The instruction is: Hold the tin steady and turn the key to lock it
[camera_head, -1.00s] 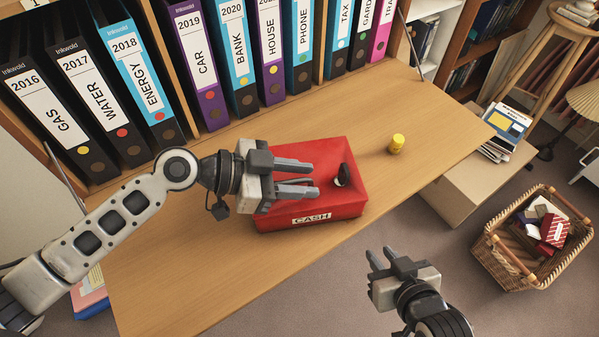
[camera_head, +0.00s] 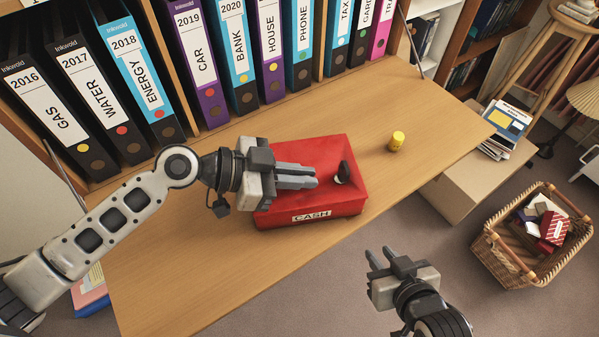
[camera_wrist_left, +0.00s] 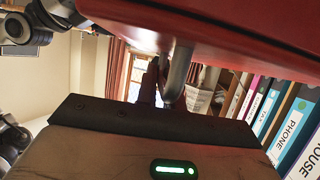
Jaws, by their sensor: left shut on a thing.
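The red cash tin (camera_head: 338,207) sits on the desk with its CASH label facing the front edge. It also shows in the left wrist view (camera_wrist_left: 230,20). A black key (camera_head: 344,170) stands up from the right part of its lid, with a pale round fitting at its base. My left gripper (camera_head: 314,178) is over the lid, left of the key, with its fingers together. In the left wrist view it is shut on the tin's curved metal handle (camera_wrist_left: 178,75). My right gripper (camera_head: 378,256) is open and empty, off the desk's front edge.
Several binders (camera_head: 205,80) line the shelf behind. A wicker basket (camera_head: 500,265) is on the floor at right. The desk's front left is clear.

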